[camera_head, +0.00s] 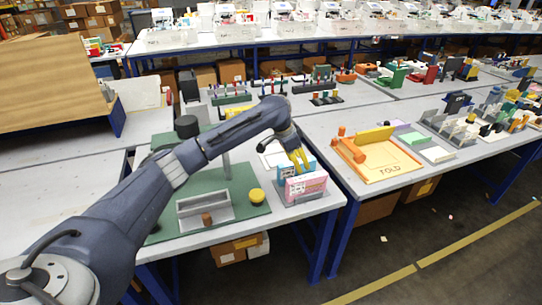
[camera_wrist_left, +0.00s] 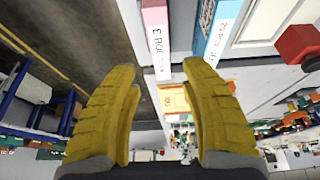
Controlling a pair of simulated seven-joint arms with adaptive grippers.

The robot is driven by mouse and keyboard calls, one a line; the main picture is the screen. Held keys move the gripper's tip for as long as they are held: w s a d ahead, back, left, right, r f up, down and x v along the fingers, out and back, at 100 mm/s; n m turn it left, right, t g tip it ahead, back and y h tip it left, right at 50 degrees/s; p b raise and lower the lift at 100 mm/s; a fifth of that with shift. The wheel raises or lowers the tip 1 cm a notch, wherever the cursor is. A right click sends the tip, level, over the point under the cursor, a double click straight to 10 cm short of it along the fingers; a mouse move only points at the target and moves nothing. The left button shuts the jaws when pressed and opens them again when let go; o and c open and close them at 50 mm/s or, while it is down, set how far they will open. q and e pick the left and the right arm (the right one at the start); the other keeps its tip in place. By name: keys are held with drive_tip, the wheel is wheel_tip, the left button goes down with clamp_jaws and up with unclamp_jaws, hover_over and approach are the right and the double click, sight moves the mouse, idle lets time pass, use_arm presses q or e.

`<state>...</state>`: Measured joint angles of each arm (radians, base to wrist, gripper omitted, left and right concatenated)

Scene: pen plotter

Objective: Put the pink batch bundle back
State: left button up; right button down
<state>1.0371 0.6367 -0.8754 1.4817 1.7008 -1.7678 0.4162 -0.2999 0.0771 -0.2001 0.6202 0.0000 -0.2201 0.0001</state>
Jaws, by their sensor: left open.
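The pink batch bundle (camera_head: 306,188) stands upright near the front right corner of the near table, in a grey holder. It also shows in the left wrist view (camera_wrist_left: 156,38), with a white lettered edge, ahead of the gap between my fingers. A blue bundle (camera_head: 284,172) stands beside it, just behind; it is at upper right in the left wrist view (camera_wrist_left: 219,32). My left gripper (camera_head: 300,161), with yellow fingers, is open above the bundles. In its wrist view the gripper (camera_wrist_left: 163,70) has nothing between its fingers. My right gripper is not in view.
A green mat (camera_head: 165,229) with a grey tray (camera_head: 205,214) and a yellow round piece (camera_head: 257,195) lies left of the bundles. An orange fold board (camera_head: 382,167) lies on the table to the right. A gap separates the two tables.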

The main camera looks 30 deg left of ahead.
use_arm(q)
drive_tip(key=s+d+f+t+h, duration=0.2)
drive_tip(key=s+d+f+t, duration=0.15)
drive_tip(key=d, duration=0.55)
drive_tip(key=s+d+f+t+h, duration=0.2)
drive_tip(key=s+d+f+h, duration=0.15)
drive_tip(key=d, duration=0.55)
drive_tip(key=s+a+f+n+y, duration=0.2)
drive_tip(key=s+a+f, duration=0.15)
drive_tip(key=f, duration=0.75)
drive_tip(key=s+a+f+n+y, duration=0.15)
drive_tip(key=a+f, duration=0.25)
drive_tip(key=f, duration=0.7)
drive_tip(key=s+a+f+n+y, duration=0.1)
drive_tip(key=s+a+f+y, duration=0.15)
drive_tip(key=f, duration=0.85)
drive_tip(key=s+a+f+n+g+y, duration=0.15)
drive_tip(key=s+a+f, duration=0.25)
drive_tip(key=s+f, duration=0.85)
drive_tip(key=s+a+f+g, duration=0.35)
drive_tip(key=s+f, duration=0.65)
drive_tip(key=s, duration=0.5)
drive_tip(key=s+f+g, duration=0.1)
drive_tip(key=s+f, duration=0.2)
drive_tip(key=s, duration=1)
drive_tip(key=s+a+f+m+g+y, duration=0.1)
drive_tip(key=s+f, duration=0.3)
drive_tip(key=s, duration=0.9)
drive_tip(key=shift+a, duration=0.15)
drive_tip(key=shift+g, duration=0.25)
